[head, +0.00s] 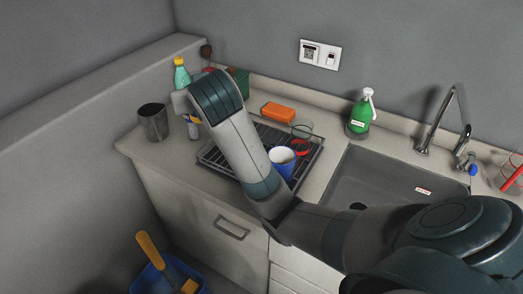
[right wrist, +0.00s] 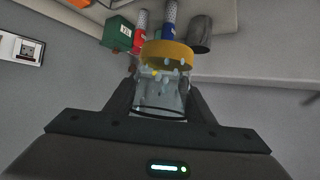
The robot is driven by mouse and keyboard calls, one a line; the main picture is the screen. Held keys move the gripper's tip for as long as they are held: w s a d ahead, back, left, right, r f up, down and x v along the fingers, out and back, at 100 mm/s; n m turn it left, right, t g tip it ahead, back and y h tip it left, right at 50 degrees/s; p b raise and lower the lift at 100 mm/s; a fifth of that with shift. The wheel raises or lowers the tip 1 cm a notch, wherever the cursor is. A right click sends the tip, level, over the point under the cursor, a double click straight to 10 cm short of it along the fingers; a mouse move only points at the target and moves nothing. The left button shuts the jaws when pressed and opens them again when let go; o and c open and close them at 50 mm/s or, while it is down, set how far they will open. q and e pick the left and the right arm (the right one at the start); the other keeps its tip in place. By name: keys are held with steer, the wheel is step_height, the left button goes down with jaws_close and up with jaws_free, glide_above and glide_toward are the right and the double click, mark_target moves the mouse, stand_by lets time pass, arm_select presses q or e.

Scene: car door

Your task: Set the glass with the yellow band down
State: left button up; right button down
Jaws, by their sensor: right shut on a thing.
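The glass with the yellow band (right wrist: 160,98) is clear, with water-like drops on it and a broad yellow band (right wrist: 168,53) at its far end. My right gripper (right wrist: 159,92) is shut on it, one dark finger on each side. In the head view my right arm reaches across the counter, its hand (head: 187,101) above the left part near the bottle. The held glass is mostly hidden there, and I cannot tell how high it is above the counter. My left gripper is not in view.
A dark drying rack (head: 211,157) holds a blue mug (head: 282,163) and a red-banded glass (head: 302,146). The sink (head: 372,180) is right.

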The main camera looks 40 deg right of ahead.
steer(key=s+d+f+m+g+h, duration=0.2)
steer(key=d+f+m, duration=0.1)
steer(key=d, duration=0.3)
steer(key=s+d+f+m+g+h+p, duration=0.1)
steer(key=s+d+f+m+g+h, duration=0.1)
steer(key=d, duration=0.5)
steer(key=s+d+f+m+g+h+p, duration=0.1)
steer(key=s+d+f+m+g+h, duration=0.1)
steer(key=d+f, duration=0.4)
steer(key=shift+s+d+m+h, duration=0.45)
steer(key=shift+d+m+h, duration=0.35)
steer(key=shift+m, duration=0.4)
steer(key=w+a+f+p, duration=0.1)
steer(key=w+f, duration=0.1)
steer(key=w, duration=0.1)
steer(key=w+a+f+p, duration=0.1)
steer(key=w+a+f, duration=0.1)
steer(key=w, duration=0.2)
steer(key=w+a+f+p, duration=0.1)
steer(key=w+f, duration=0.2)
steer(key=shift+w+a+p, duration=0.35)
steer(key=shift+w, duration=0.05)
